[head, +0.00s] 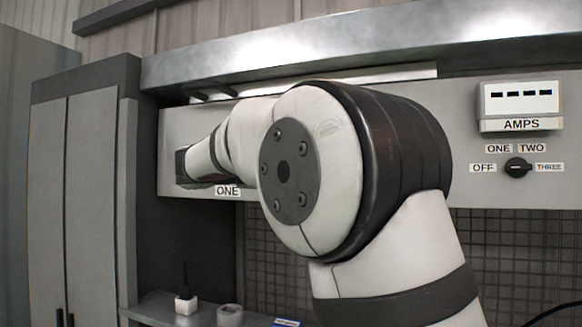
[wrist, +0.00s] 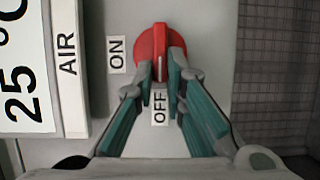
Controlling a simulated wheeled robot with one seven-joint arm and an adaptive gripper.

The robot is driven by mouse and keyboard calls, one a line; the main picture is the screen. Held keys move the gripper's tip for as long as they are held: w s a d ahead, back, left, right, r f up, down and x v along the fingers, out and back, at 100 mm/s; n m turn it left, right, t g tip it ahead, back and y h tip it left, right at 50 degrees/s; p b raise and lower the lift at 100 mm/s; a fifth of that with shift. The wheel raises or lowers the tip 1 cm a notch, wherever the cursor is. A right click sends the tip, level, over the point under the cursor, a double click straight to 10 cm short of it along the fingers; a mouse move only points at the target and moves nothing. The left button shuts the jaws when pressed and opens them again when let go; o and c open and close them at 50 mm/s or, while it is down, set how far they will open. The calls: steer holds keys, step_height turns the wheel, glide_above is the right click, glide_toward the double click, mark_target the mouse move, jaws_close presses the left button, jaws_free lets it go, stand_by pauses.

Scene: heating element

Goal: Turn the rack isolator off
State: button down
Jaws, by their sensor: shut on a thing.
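A red rotary switch (wrist: 153,42) with a white pointer line sits on a grey panel in the wrist view. It has an ON label (wrist: 117,54) on its left and an OFF label (wrist: 160,105) below it. The pointer line points down, toward OFF. My gripper (wrist: 162,72) is shut on the red switch, one teal-padded finger on each side of its handle. In the head view my arm hides the switch and the gripper's fingers. No label naming the switch as the rack isolator is readable.
In the wrist view, an AIR label (wrist: 70,55) and a display (wrist: 25,75) are left of the switch. In the head view, a black selector (head: 518,168) sits under an AMPS meter (head: 521,105). A shelf (head: 155,305) holds small items lower left.

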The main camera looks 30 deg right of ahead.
stand_by(0.5)
steer(key=c, duration=1.6)
jaws_free()
steer(key=shift+c, duration=0.2)
steer(key=shift+a, duration=0.1)
steer(key=v, duration=1.2)
steer(key=shift+f, duration=0.1)
